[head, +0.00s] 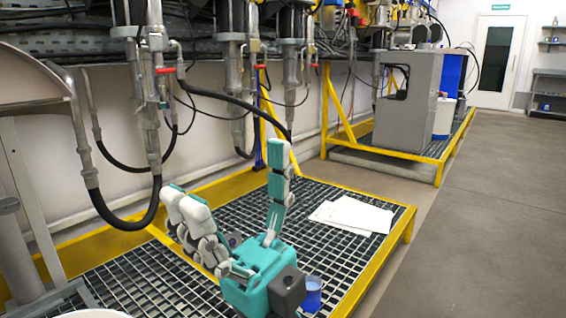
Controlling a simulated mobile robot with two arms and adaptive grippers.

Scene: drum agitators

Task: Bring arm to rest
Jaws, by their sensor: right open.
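My right gripper (224,168) is in the lower middle of the head view, above the metal grating. It is teal and white, with its fingers spread wide apart: one stands upright on the right, the others lean to the left. Nothing is between the fingers. Its palm is low in the picture, and the rest of my right arm is mostly out of view. My left gripper is not in view.
A yellow-framed grating platform (398,236) lies beneath the gripper. A blue mug (313,297) is close beside the palm, partly hidden. White papers (352,214) lie to the right. Black hoses (130,222) hang at the left. Grey floor (480,230) is clear at right.

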